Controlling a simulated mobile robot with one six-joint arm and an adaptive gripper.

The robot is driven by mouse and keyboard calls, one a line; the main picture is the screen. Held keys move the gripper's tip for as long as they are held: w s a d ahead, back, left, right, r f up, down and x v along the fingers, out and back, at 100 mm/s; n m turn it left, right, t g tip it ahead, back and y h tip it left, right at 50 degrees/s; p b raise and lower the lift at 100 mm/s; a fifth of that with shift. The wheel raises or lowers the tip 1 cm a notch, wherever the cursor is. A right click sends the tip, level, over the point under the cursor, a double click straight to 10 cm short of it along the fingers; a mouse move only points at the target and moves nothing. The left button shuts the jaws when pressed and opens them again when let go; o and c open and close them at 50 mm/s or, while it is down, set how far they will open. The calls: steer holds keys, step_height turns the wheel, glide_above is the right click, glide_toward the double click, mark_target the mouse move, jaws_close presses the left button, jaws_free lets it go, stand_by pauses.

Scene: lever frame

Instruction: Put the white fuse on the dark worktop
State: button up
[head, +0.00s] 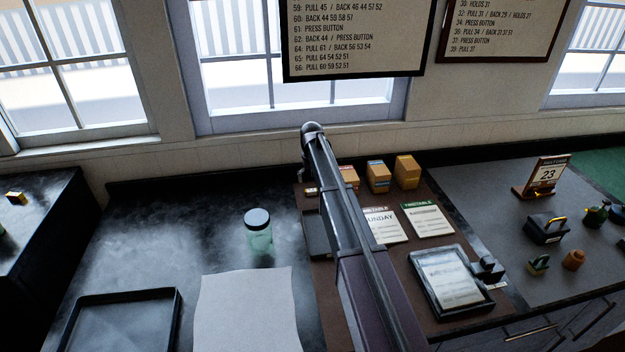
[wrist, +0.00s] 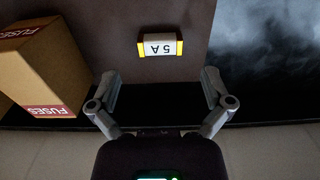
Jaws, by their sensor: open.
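The white fuse (wrist: 160,46) has yellow ends and is marked 5 A. It lies on a brown surface (wrist: 110,40) in the wrist view. In the head view a small pale piece (head: 311,190), apparently the fuse, shows just left of my arm. My gripper (wrist: 158,88) is open and empty, its two fingers spread to either side below the fuse in the picture, apart from it. In the head view my arm hides the gripper. The dark worktop (head: 170,230), smudged and shiny, lies left of the brown surface; it also shows in the wrist view (wrist: 265,50).
A cardboard FUSES box (wrist: 40,65) stands close left of the gripper in the wrist view. A green glass jar (head: 258,238), a white sheet (head: 245,310) and a black tray (head: 125,320) are on the worktop. Its back left is clear.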

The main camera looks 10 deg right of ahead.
mark_target(312, 190)
step_height(312, 190, up, 7)
steer(key=p, duration=0.6)
stand_by(0.7)
steer(key=s, duration=3.7)
steer(key=shift+d, duration=0.2)
